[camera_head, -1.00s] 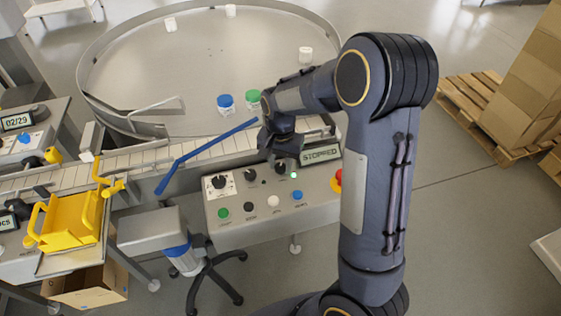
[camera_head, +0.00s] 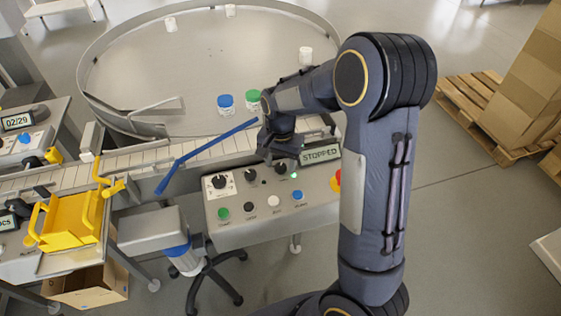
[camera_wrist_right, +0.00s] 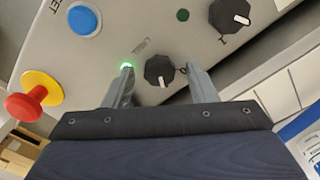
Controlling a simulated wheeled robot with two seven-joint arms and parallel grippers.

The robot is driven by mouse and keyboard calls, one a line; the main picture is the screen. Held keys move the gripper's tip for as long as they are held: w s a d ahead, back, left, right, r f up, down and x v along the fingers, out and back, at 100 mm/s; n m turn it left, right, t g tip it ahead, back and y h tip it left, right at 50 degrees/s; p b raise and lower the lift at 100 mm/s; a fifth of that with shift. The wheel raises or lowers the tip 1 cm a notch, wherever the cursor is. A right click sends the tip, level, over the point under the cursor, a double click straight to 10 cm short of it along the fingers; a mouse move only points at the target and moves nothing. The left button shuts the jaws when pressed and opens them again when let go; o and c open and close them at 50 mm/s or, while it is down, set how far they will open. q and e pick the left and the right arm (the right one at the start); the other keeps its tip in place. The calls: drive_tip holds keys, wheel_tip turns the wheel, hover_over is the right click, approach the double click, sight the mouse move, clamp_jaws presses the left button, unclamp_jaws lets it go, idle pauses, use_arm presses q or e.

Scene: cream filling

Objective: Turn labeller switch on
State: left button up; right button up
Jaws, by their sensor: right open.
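The control panel (camera_head: 265,222) carries several dark knobs, coloured buttons and a display reading STOPPED (camera_head: 321,154). A black switch knob (camera_wrist_right: 159,71) with a white pointer mark sits between the fingers in the right wrist view; the pointer faces the bottom of that picture. The same knob shows in the head view (camera_head: 281,168). A green light (camera_wrist_right: 126,66) glows beside it; its label is too small to read. My right gripper (camera_wrist_right: 159,74) is open, one finger on each side of the knob with gaps, not closed on it. My left gripper is not in view.
A red emergency stop (camera_wrist_right: 28,102) on a yellow base and a blue button (camera_wrist_right: 84,20) stand near the fingers. Another knob (camera_wrist_right: 229,14) is close by. A conveyor (camera_head: 140,157) and round table (camera_head: 200,70) lie behind the panel.

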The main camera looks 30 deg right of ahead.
sight(281, 167)
wheel_tip(281, 167, up, 8)
drive_tip(key=shift+f, duration=0.15)
idle(0.4)
idle(0.3)
drive_tip(key=shift+s, duration=0.2)
drive_tip(key=s+a+r+n+t+y, duration=0.2)
drive_tip(key=s+a+n, duration=0.1)
drive_tip(key=s, duration=0.8)
drive_tip(key=s+a+r+n+t+y, duration=0.1)
drive_tip(key=s+a+r+n+t, duration=0.1)
drive_tip(key=s, duration=0.9)
drive_tip(key=a+n+t, duration=0.1)
drive_tip(key=a+n, duration=0.1)
drive_tip(key=n, duration=0.1)
drive_tip(key=shift+a+n+t+y, duration=0.2)
drive_tip(key=shift+n+t+y, duration=0.1)
drive_tip(key=shift+n+y, duration=0.1)
